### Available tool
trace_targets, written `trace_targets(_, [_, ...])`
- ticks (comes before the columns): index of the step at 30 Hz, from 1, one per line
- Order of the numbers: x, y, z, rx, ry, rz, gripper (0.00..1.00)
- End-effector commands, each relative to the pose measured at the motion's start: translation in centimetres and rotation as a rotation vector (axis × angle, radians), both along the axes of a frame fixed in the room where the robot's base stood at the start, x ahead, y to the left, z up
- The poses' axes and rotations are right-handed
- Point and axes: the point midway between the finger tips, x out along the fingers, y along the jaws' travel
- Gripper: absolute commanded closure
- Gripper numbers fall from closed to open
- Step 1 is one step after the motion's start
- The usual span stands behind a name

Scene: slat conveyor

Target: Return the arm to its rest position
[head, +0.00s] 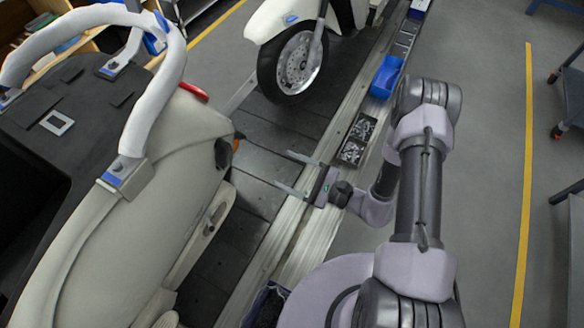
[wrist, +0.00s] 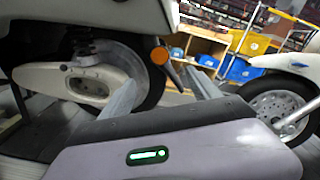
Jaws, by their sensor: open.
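My gripper (head: 290,172) is in the middle of the head view, at the end of my arm, which reaches in from the lower right. Its two thin fingers are spread apart and point left toward the cream scooter body (head: 150,190). Nothing is between them. In the wrist view my gripper (wrist: 160,92) is also open and empty. Beyond its fingers show the scooter's rear wheel and swingarm (wrist: 80,82) and an orange reflector (wrist: 160,55). The fingers look apart from the scooter in the head view.
The slat conveyor (head: 262,160) carries a second scooter, whose front wheel (head: 294,62) is at the back. A blue bin (head: 386,76) and a black tray of small parts (head: 357,138) sit along the conveyor's edge.

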Motion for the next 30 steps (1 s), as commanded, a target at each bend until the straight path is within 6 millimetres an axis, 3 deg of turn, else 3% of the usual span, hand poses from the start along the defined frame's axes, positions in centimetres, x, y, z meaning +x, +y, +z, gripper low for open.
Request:
trace_targets(8, [-0.5,-0.7,0.7,-0.003,-0.008,0.022,0.28])
trace_targets(11, [-0.8,0.5,5.0,-0.034,-0.057,0.158,0.28])
trace_targets(13, [-2.3,1.9,9.7,-0.100,-0.104,0.327,0.28])
trace_targets(15, [-4.9,2.9,13.9,-0.211,-0.146,0.505,0.28])
trace_targets(18, [-9.2,3.0,18.3,-0.445,-0.203,0.715,0.28])
trace_targets(21, [-13.0,1.4,21.2,-0.749,-0.268,0.838,0.28])
trace_targets(24, [-15.4,-1.4,23.4,-1.084,-0.348,0.848,0.28])
trace_targets(30, [-16.5,-6.7,28.0,-1.580,-0.518,0.628,0.28])
